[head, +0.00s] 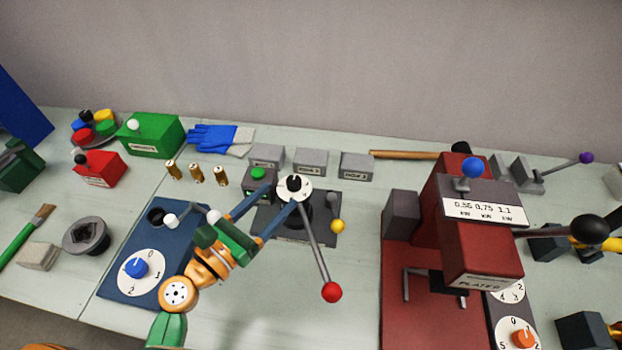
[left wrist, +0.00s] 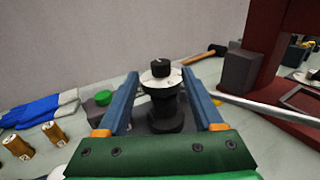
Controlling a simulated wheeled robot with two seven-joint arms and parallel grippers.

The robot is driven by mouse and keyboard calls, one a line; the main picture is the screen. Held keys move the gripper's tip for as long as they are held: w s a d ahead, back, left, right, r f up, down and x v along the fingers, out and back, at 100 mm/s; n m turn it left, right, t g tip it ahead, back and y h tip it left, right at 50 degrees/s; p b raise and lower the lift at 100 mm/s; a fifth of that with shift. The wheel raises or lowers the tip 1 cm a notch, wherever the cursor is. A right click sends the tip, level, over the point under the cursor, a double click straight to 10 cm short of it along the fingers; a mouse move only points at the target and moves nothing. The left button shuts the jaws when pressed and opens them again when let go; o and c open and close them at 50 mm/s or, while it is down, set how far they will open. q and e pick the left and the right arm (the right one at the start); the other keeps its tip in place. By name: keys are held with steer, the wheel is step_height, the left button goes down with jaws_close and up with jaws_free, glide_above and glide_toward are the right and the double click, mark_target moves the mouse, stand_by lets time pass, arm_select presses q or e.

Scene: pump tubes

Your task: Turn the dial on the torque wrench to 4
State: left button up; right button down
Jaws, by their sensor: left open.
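The torque wrench, as I take it, stands on a dark plate mid-table. Its white dial (head: 305,187) with a black knob (head: 294,184) is on top, and a grey lever runs from it to a red ball (head: 331,292). The dial's figures are too small to read. My left gripper (head: 280,196) is open, its two blue fingers pointing at the dial. In the left wrist view, the black knob (left wrist: 160,68) and white dial (left wrist: 161,79) show between and beyond the open fingers (left wrist: 160,76). I cannot tell whether the fingers touch anything. My right gripper does not show.
A red press (head: 480,250) with a black-balled lever stands to the right. A blue panel with a dial (head: 141,271) lies under my left arm. Grey blocks (head: 310,160) and a green button box (head: 259,182) stand close behind and beside the plate. The table in front is fairly clear.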

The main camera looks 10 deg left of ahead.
mark_target(289, 187)
arm_select(q)
steer(key=shift+s+a+f, duration=0.1)
steer(key=shift+s+f, duration=0.05)
steer(key=shift+f, duration=0.2)
steer(key=p+x, duration=0.1)
steer(key=x, duration=0.6)
steer(key=shift+r+p, duration=0.25)
steer(key=shift+p, duration=0.1)
steer(key=shift+s+a, duration=0.1)
steer(key=shift+s, duration=0.1)
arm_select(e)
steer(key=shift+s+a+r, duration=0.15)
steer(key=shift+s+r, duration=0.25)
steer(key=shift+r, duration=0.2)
arm_select(q)
jaws_close()
